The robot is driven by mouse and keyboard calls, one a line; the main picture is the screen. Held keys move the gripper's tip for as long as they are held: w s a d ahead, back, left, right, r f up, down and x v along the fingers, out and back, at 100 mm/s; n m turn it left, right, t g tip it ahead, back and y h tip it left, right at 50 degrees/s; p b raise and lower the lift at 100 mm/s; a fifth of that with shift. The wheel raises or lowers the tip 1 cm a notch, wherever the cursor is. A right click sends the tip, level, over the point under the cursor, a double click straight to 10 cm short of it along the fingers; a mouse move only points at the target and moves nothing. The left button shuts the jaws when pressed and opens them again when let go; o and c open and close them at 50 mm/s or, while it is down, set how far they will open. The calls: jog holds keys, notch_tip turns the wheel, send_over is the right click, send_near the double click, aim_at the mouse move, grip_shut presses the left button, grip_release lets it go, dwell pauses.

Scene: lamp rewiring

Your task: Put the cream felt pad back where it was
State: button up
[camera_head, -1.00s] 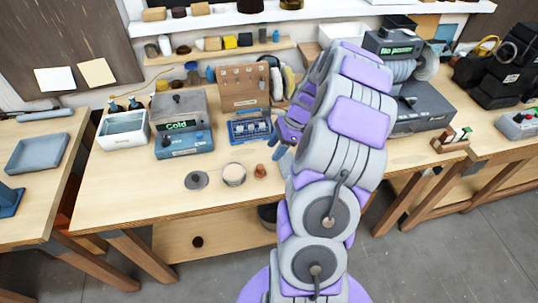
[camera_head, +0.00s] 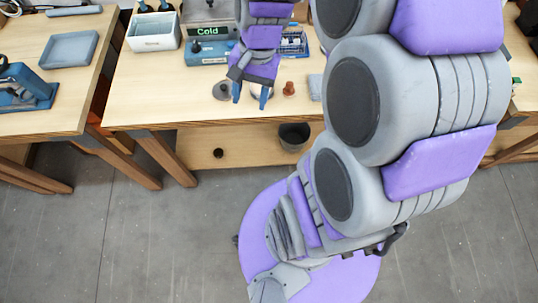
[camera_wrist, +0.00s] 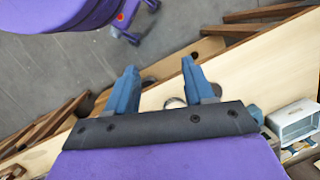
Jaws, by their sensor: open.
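I cannot pick out the cream felt pad for certain. A round, pale-topped tin (camera_head: 256,90) stands near the front edge of the workbench (camera_head: 165,100), mostly hidden behind my gripper (camera_head: 250,96). In the head view my gripper points down over this front edge, its blue fingers apart with nothing seen between them. In the wrist view my gripper (camera_wrist: 158,80) is also open, with round rims partly showing around the fingers. A dark grey disc (camera_head: 221,90) lies just left of the gripper. A small terracotta piece (camera_head: 289,88) stands to its right.
The soldering-type unit marked "Cold" (camera_head: 208,40) and a white bin (camera_head: 153,32) stand behind on the left. A blue-grey flat piece (camera_head: 315,86) lies right of the terracotta piece. A dark bin (camera_head: 294,136) stands on the lower shelf. A blue tray (camera_head: 70,48) sits on the left table.

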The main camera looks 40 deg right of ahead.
jog(key=s+a+n+h, duration=0.2)
jog(key=s+a+n, duration=0.3)
jog(key=s+n, duration=0.4)
jog(key=s, duration=0.6)
jog(key=shift+s+a+r+g+h, duration=0.2)
jog(key=shift+s+r+g+h, duration=0.2)
jog(key=shift+c, duration=0.3)
jog(key=shift+c, duration=0.7)
jog(key=shift+d, duration=0.15)
